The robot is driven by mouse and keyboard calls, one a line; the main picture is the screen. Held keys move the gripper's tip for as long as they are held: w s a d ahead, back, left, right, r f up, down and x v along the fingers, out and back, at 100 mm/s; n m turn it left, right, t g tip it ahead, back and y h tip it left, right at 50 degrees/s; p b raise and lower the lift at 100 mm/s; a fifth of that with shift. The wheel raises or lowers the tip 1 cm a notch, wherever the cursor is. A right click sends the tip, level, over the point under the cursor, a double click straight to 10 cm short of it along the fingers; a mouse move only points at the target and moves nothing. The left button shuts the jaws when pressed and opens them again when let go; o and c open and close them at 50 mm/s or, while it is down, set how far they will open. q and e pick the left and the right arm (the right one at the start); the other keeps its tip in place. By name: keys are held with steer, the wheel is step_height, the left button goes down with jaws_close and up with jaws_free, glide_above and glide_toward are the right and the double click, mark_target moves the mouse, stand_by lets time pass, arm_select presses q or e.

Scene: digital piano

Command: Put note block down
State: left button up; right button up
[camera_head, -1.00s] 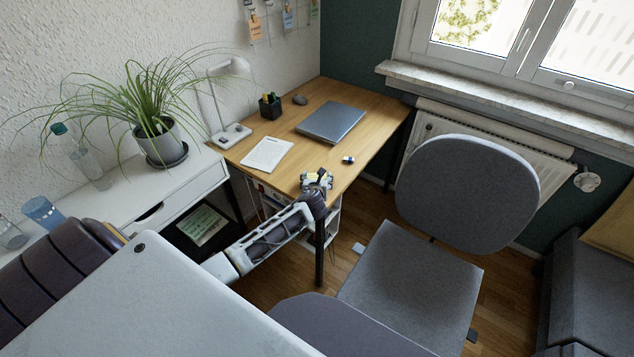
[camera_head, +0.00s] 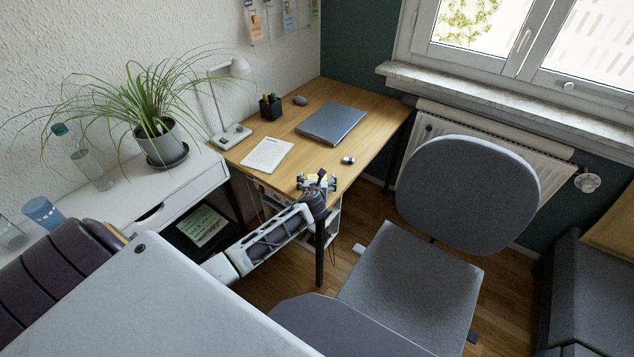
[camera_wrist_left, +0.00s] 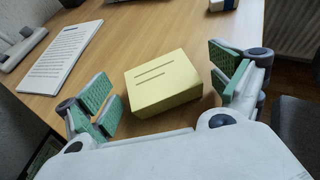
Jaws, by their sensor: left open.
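The yellow note block (camera_wrist_left: 163,86), with two dark lines on its top face, sits on the wooden desk (camera_head: 290,126) near its front edge. My left gripper (camera_head: 318,182) is open around it. In the left wrist view, one green-padded finger is on each side of the block, with a gap on both sides. In the head view the block is mostly hidden by the gripper. My right gripper is not in view.
A sheet of paper (camera_head: 267,154) lies left of the block. A closed laptop (camera_head: 331,123), a pen holder (camera_head: 270,106), a mouse (camera_head: 300,100) and a small object (camera_head: 348,160) are farther back. A grey chair (camera_head: 468,190) stands right of the desk.

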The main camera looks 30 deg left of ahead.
arm_select(q)
steer(key=shift+s+r, duration=0.1)
steer(key=shift+r, duration=0.05)
steer(key=shift+v, duration=0.85)
steer(key=p+v, duration=0.1)
steer(key=v, duration=0.7)
steer(key=shift+s+d+r, duration=0.15)
steer(key=shift+s+d, duration=0.05)
steer(key=shift+s, duration=0.05)
steer(key=shift+s+d+r, duration=0.3)
steer(key=shift+s, duration=0.25)
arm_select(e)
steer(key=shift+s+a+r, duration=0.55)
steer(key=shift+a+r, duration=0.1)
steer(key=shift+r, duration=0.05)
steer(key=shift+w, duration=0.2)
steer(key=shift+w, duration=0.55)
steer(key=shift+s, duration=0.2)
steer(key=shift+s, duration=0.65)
